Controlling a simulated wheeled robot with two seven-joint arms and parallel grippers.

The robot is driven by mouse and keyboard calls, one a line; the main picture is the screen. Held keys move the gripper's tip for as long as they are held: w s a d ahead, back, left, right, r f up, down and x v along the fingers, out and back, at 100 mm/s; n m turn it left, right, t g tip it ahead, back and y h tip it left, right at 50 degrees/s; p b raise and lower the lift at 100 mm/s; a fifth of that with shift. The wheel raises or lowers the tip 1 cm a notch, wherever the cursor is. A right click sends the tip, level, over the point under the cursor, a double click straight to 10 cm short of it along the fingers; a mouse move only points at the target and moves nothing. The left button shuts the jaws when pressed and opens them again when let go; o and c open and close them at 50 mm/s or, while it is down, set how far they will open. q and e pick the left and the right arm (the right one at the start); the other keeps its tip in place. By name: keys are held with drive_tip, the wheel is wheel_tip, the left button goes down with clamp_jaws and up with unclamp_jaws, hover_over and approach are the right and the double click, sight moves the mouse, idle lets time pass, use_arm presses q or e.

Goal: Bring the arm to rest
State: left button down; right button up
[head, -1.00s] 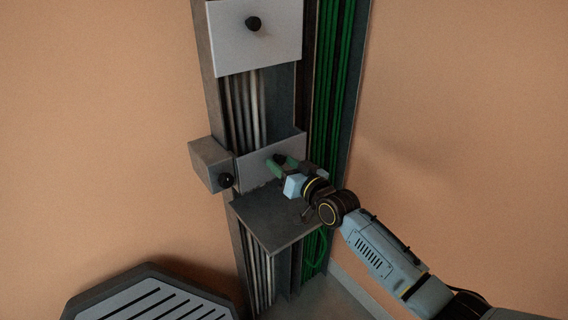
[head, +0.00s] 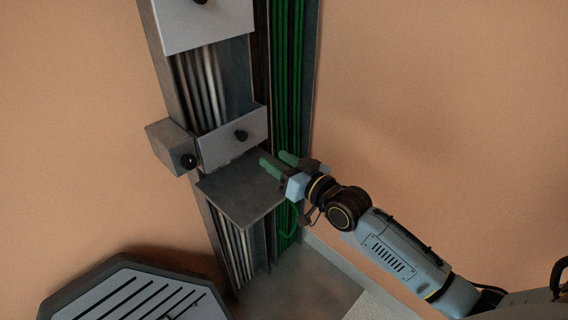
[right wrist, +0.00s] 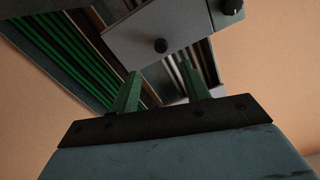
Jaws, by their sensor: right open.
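My right gripper (head: 281,164) has green fingers, apart and empty, just right of the grey shelf on the gantry column in the head view. It stands clear of the black knob (head: 241,135) on the lower grey panel (head: 222,146). In the right wrist view the two fingers (right wrist: 160,88) stand apart with nothing between them, and the knob (right wrist: 161,45) shows beyond them. My right arm (head: 395,250) reaches in from the lower right. My left gripper is not in view.
A grey shelf (head: 240,198) juts out below the lower panel. A grey box (head: 172,146) with a black knob (head: 188,161) sits at its left. Green cables (head: 287,70) run up the column. A slotted dark platform (head: 130,300) stands at lower left.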

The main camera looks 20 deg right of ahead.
drive_tip(key=shift+v, duration=0.8)
